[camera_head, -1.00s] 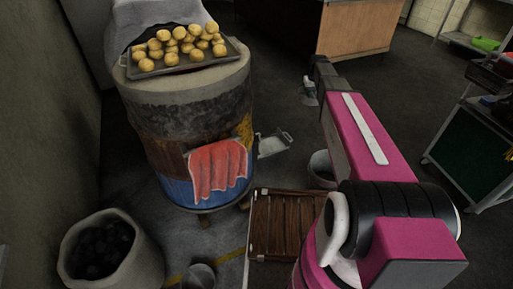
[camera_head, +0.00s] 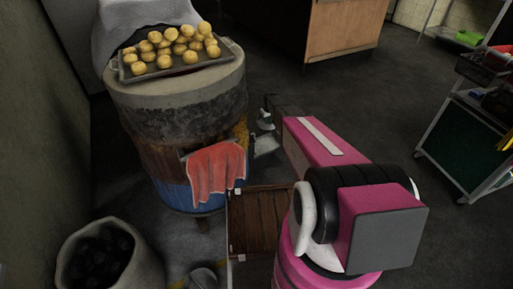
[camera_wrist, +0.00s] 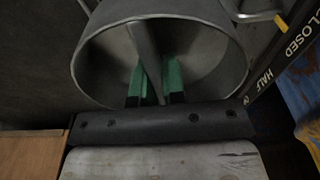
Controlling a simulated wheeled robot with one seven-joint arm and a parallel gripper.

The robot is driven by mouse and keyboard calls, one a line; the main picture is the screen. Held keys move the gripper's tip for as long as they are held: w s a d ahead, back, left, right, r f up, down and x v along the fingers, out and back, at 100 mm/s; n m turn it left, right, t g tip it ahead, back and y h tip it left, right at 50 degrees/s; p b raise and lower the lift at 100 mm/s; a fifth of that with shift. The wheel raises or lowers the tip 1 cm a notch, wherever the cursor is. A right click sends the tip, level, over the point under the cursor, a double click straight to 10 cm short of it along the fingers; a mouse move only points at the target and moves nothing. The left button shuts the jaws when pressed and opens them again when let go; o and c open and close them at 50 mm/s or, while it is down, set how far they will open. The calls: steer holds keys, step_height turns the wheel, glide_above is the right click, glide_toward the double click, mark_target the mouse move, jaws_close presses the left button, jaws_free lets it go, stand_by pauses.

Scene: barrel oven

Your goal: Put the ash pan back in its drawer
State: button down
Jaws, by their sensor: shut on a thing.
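The ash pan appears to be the round, deep grey metal vessel (camera_wrist: 209,60) filling the upper middle of the wrist view. A grey strap handle crosses it. My gripper (camera_wrist: 155,64), with green fingers, is shut on this strap. In the head view my gripper (camera_head: 266,120) hangs just right of the barrel oven (camera_head: 190,112), above the floor; the pan is mostly hidden there. Low beside the oven, a pale grey tray-like part (camera_head: 267,144) with a handle shows, probably the drawer, partly covered by my arm. Its inside is not clear.
A red cloth (camera_head: 213,172) hangs on the oven front, and a baking tray of rolls lies on top. A slatted wooden crate (camera_head: 256,222) stands in front. A black strip marked CLOSED and HALF (camera_wrist: 288,55) is close right of the vessel. A coal sack (camera_head: 140,262) stands lower left.

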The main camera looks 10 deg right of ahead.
mark_target(266, 144)
steer(key=shift+w+a+f, duration=0.15)
steer(key=shift+f, duration=0.35)
step_height(266, 144, down, 18)
steer(key=shift+r, duration=0.2)
steer(key=shift+f, duration=0.2)
steer(key=c, duration=1.2)
jaws_free()
steer(key=shift+r, duration=0.1)
